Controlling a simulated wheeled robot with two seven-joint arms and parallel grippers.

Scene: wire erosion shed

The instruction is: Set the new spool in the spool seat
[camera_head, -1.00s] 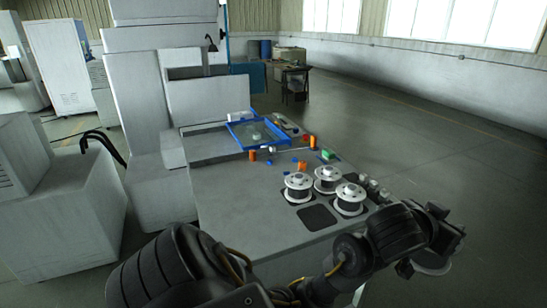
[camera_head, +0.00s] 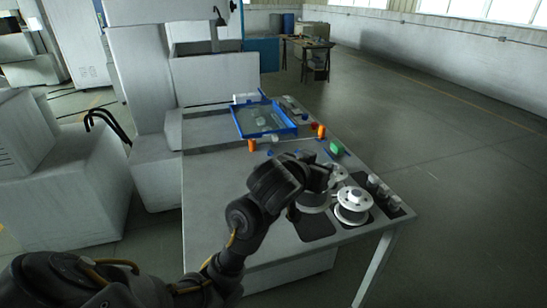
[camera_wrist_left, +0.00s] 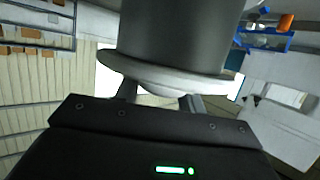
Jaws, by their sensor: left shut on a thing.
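My left gripper (camera_head: 312,178) is over the bench among the spools, shut on a spool. In the left wrist view this held spool (camera_wrist_left: 185,40) is large and close, a grey drum with a pale flange, with the fingers (camera_wrist_left: 160,92) at that flange. In the head view a pale-flanged spool (camera_head: 313,203), seemingly the held one, shows below the gripper; I cannot tell whether it touches the bench. Other spools stand at the right (camera_head: 353,205) and behind (camera_head: 339,174). My right gripper is out of view.
Small pale cylinders (camera_head: 384,190) line the right edge. The bench's left part is clear.

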